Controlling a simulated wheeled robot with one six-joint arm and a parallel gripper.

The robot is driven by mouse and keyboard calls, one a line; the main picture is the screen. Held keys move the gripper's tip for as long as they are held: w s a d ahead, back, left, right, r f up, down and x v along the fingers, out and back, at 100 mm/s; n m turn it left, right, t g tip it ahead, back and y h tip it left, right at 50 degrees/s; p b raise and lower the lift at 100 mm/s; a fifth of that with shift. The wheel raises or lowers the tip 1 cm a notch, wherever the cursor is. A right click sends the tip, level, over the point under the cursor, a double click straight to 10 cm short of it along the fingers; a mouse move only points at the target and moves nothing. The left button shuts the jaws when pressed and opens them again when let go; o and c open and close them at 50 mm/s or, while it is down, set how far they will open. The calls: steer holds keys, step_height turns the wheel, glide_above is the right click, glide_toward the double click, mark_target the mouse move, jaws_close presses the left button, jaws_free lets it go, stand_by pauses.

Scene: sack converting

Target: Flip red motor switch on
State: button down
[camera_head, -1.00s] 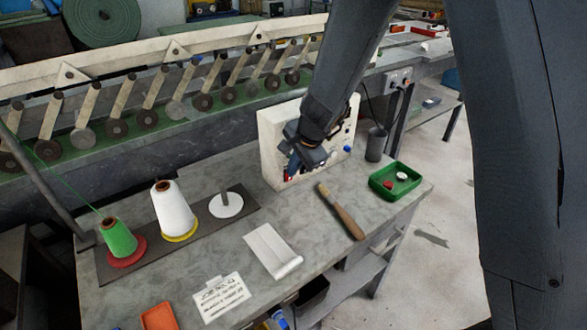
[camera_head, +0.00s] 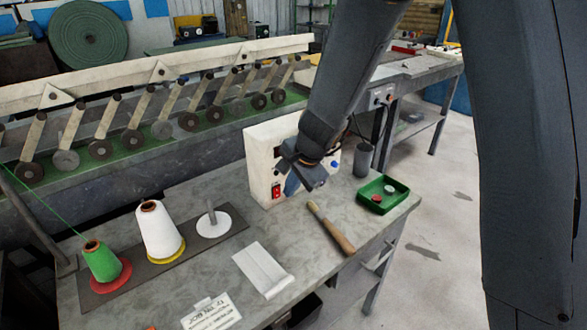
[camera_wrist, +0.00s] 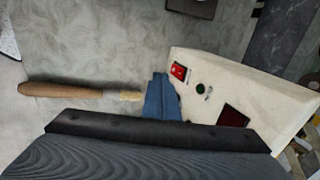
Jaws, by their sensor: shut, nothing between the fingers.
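The red motor switch (camera_head: 277,191) sits low on the left of the front face of a cream control box (camera_head: 260,158). In the wrist view the red switch (camera_wrist: 179,71) shows near the box's edge, with a small pale mark on it; I cannot tell which way it is set. In the wrist view my gripper's blue fingers (camera_wrist: 163,90) are together and empty, beside the box face. My arm hides the middle of the face.
A green round button (camera_wrist: 200,88) and a dark red window (camera_wrist: 233,116) are also on the face. A wooden-handled brush (camera_head: 330,227) lies in front. A green tray (camera_head: 383,194) and dark cup (camera_head: 362,160) stand right. Thread cones (camera_head: 159,232) stand left.

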step_height(320, 180, up, 10)
steer(key=s+p, duration=0.1)
steer(key=p, duration=0.2)
steer(key=shift+s+d, duration=0.2)
steer(key=shift+d, duration=0.25)
steer(key=shift+f, duration=0.1)
steer(key=s+d+f+n+g+h, duration=0.2)
steer(key=s+d+n, duration=0.8)
steer(key=s+d, duration=0.6)
steer(key=s+h, duration=0.1)
steer(key=s, duration=0.1)
steer(key=shift+s+d+f+n+g, duration=0.15)
steer(key=shift+s+d+n+g, duration=0.15)
steer(key=shift+s+d+n, duration=0.1)
steer(key=shift+a, duration=0.15)
